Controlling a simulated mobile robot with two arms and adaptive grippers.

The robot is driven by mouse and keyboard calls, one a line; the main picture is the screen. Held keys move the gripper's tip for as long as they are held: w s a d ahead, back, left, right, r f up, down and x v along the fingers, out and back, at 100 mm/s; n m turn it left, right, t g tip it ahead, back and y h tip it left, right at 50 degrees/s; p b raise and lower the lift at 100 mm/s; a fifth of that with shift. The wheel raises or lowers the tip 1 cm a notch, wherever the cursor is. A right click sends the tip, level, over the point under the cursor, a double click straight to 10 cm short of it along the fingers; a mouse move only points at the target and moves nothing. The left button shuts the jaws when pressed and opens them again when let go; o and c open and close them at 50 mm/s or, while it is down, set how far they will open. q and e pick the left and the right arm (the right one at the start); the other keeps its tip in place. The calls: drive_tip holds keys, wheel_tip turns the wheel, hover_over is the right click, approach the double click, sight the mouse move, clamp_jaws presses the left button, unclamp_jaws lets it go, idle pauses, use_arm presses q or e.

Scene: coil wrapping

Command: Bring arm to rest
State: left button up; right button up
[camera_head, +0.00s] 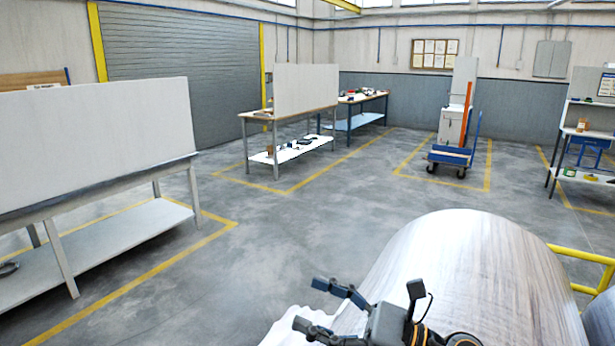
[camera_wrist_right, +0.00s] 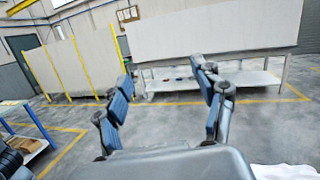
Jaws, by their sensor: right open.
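My right gripper (camera_head: 309,303) is at the bottom of the head view, in front of the left side of a large pale coil (camera_head: 465,265). Its fingers point left and are spread apart with nothing between them. Most of my right arm is out of frame. My left gripper is not in view.
A workbench (camera_head: 95,190) with a tall white back panel stands at left. Another bench (camera_head: 290,116) is farther back. A blue trolley (camera_head: 450,157) stands at the rear, and yellow railing (camera_head: 583,254) is right of the coil. The middle floor is clear.

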drive_tip(key=w+d+f+m+t+h, duration=0.15)
drive_tip(key=d+m+t+h, duration=0.5)
drive_tip(key=m, duration=0.65)
drive_tip(key=w+d+m+t+h, duration=0.2)
drive_tip(key=d+m+t+h, duration=0.45)
drive_tip(key=m, duration=0.65)
drive_tip(key=s+d+f+m+g+h, duration=0.2)
drive_tip(key=d+f+m+h, duration=0.1)
drive_tip(key=f+m, duration=0.4)
drive_tip(key=s+d+f+m+g+h, duration=0.2)
drive_tip(key=d+f+m+h, duration=0.15)
drive_tip(key=f+m, duration=0.35)
drive_tip(key=s+f+m+g, duration=0.55)
drive_tip(key=s+f, duration=0.25)
drive_tip(key=s, duration=0.3)
drive_tip(key=s+f+m+g, duration=0.4)
drive_tip(key=s+f+g, duration=0.35)
drive_tip(key=s, duration=0.45)
drive_tip(key=s+f+x, duration=0.1)
drive_tip(key=s+x, duration=0.2)
drive_tip(key=x, duration=0.9)
drive_tip(key=s+a+x, duration=0.1)
drive_tip(key=s+x, duration=0.2)
drive_tip(key=x, duration=1)
drive_tip(key=s+d+f+g, duration=0.1)
drive_tip(key=s+d+f, duration=0.1)
drive_tip(key=s+f, duration=1.4)
drive_tip(key=shift+s+d+f+g, duration=0.25)
drive_tip(key=shift+s+f+g, duration=0.1)
drive_tip(key=shift+f, duration=0.45)
